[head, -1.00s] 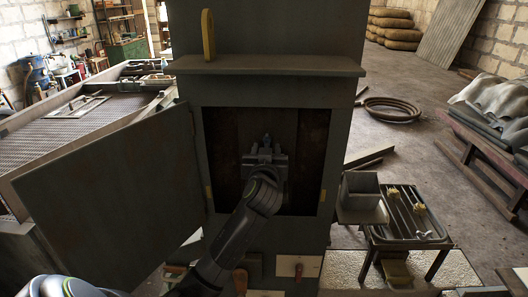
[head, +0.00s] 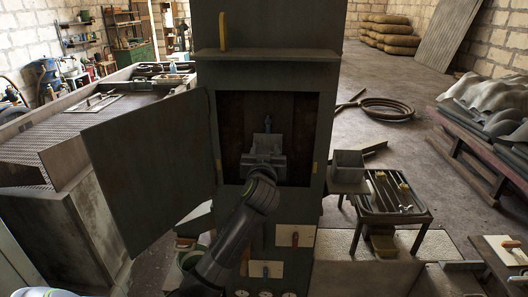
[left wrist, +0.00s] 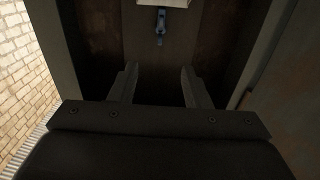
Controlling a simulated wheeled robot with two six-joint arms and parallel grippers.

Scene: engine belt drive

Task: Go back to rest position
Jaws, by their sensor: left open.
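My left gripper (head: 268,138) is in front of the open compartment of the tall grey cabinet (head: 265,73). In the left wrist view its two fingers (left wrist: 159,84) are apart with nothing between them. A small blue part (left wrist: 160,26) hangs at the back of the compartment, beyond the fingertips and clear of them. It also shows in the head view (head: 267,123), just above the gripper. A pale piece (left wrist: 176,3) shows above it in the left wrist view. The cabinet door (head: 150,165) stands swung open to the left. My right gripper is not in view.
A yellow upright piece (head: 223,31) stands on the cabinet's shelf (head: 270,55). A grey open box (head: 348,170) and a small table with a tray (head: 392,212) stand to the right. A metal-topped bench (head: 45,145) is behind the door.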

